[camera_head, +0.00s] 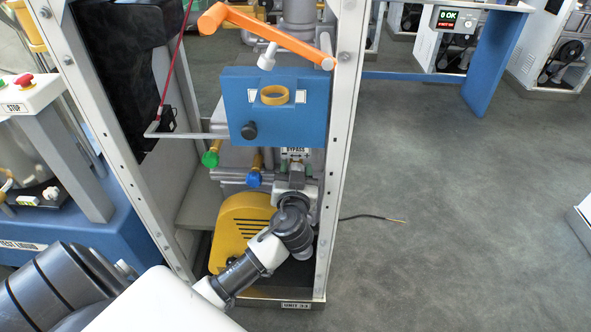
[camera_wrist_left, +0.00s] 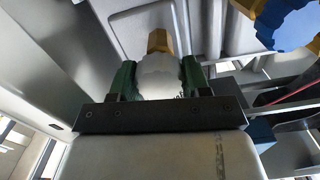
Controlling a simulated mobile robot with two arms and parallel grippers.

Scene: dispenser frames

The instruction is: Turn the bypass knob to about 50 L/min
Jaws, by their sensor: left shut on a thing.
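The bypass knob shows in the left wrist view as a pale, rounded knob (camera_wrist_left: 160,78) on a brass stem (camera_wrist_left: 157,42). My left gripper (camera_wrist_left: 158,70) has its two green fingers on either side of the knob and is shut on it. In the head view the left gripper (camera_head: 296,168) is just under the BYPASS label (camera_head: 296,150), inside the frame, and mostly hides the knob there. The knob's setting and any flow reading cannot be made out. My right gripper is not in view.
A blue knob (camera_head: 254,180) and a green knob (camera_head: 211,159) sit left of the gripper. A blue panel (camera_head: 235,95) and an orange lever (camera_head: 265,30) are above. A yellow housing (camera_head: 236,212) is below left.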

